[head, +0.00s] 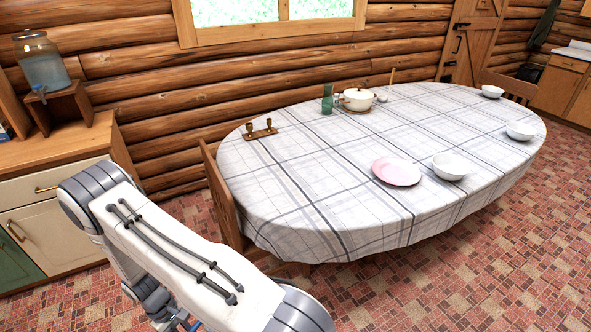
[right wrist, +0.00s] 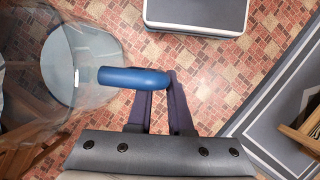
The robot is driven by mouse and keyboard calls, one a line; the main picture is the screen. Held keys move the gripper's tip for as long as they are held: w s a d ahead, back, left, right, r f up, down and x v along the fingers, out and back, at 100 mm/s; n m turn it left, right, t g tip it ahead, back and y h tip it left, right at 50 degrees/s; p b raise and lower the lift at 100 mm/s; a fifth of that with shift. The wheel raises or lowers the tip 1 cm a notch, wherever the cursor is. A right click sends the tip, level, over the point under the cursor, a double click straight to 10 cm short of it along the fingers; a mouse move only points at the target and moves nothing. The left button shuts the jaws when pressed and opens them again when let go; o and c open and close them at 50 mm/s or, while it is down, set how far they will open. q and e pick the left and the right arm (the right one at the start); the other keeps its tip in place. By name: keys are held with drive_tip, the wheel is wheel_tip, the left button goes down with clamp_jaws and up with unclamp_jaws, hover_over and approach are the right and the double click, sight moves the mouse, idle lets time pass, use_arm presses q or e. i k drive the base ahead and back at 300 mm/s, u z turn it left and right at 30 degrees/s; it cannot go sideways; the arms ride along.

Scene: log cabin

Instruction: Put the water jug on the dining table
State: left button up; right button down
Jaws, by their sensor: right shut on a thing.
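The water jug (right wrist: 75,62) is clear, with a blue handle (right wrist: 132,77), at the left of the right wrist view. My right gripper (right wrist: 161,95) is shut on the handle, and the jug hangs over the tiled floor. I cannot pick out the jug in the head view. The dining table (head: 300,190) is oval, with a white checked cloth, in the middle and right of the head view. An arm of mine crosses the lower left, in front of the table's near left side. My left gripper is not in view.
A pink plate (head: 397,171), a bowl (head: 450,166), a white pot (head: 356,99), a green glass (head: 327,99) and a candle holder (head: 260,130) stand on the table. Its near left part is clear. A chair (head: 222,198) is at its left end. A water dispenser (head: 43,68) stands on the left counter.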

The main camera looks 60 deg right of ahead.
sight(328, 196)
drive_tip(key=z, duration=1.75)
drive_tip(key=i, duration=0.4)
